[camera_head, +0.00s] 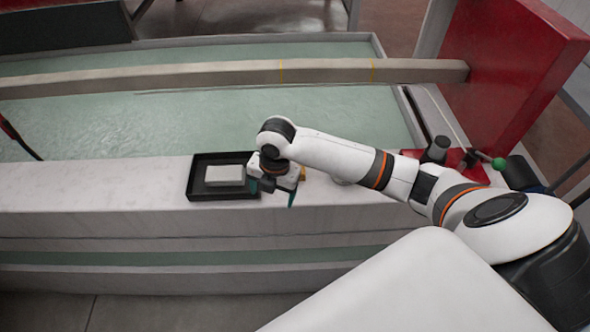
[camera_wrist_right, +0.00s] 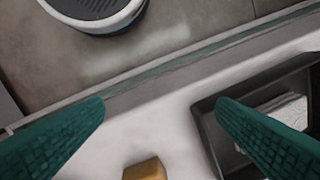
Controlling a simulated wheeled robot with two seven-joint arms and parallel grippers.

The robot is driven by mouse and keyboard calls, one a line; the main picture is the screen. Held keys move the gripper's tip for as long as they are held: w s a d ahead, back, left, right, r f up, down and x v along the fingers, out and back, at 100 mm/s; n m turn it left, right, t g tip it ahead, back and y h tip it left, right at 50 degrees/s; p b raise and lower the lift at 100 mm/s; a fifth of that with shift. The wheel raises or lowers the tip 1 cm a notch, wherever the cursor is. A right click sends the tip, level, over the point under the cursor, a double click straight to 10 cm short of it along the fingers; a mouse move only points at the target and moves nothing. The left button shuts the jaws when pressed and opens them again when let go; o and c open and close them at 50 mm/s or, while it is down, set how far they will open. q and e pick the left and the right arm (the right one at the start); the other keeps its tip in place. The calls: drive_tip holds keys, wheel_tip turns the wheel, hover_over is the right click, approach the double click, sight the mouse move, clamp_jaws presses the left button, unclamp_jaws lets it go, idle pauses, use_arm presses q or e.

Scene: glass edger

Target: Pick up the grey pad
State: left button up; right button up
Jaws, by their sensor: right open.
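The grey pad (camera_head: 225,175) is a light grey block lying in a shallow black tray (camera_head: 193,183) on the pale ledge. My right gripper (camera_head: 273,192) is open and empty, pointing down just right of the tray in the head view. One teal finger is close to the tray's right edge. In the right wrist view, the gripper (camera_wrist_right: 160,104) shows both fingers spread apart. The tray (camera_wrist_right: 212,128) and part of the pad (camera_wrist_right: 288,112) show at the right, partly hidden behind the right-hand finger. My left gripper is not in view.
A small yellow block (camera_wrist_right: 146,169) lies on the ledge near the gripper. Behind the ledge is a green bed (camera_head: 330,112) crossed by a long beam (camera_head: 220,76). A red panel (camera_head: 510,60) stands at the right. The ledge left of the tray (camera_head: 90,185) is clear.

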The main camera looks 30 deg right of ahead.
drive_tip(key=w+d+r+n+h, duration=0.1)
drive_tip(key=w+d+r+n, duration=0.45)
drive_tip(key=d, duration=0.55)
drive_tip(key=shift+m+g, duration=0.4)
drive_tip(key=shift+m, duration=0.15)
drive_tip(key=f, duration=1)
drive_tip(key=shift+w+a, duration=0.1)
drive_tip(key=shift+w, duration=0.3)
drive_tip(key=c, duration=1.1)
wheel_tip(320, 180, up, 10)
drive_tip(key=s+a+r+m+p, duration=0.2)
drive_tip(key=s+a+r+m, duration=0.2)
drive_tip(key=m, duration=0.6)
drive_tip(key=s+a+r+m+p, duration=0.1)
drive_tip(key=s+a+r+m, duration=0.3)
drive_tip(key=m, duration=0.5)
drive_tip(key=s+a+r+m+p, duration=0.2)
drive_tip(key=s+a+r+m, duration=0.3)
drive_tip(key=m, duration=0.5)
drive_tip(key=shift+s+a+m+p, duration=0.2)
drive_tip(key=shift+s+m+p, duration=0.1)
drive_tip(key=shift+s, duration=0.75)
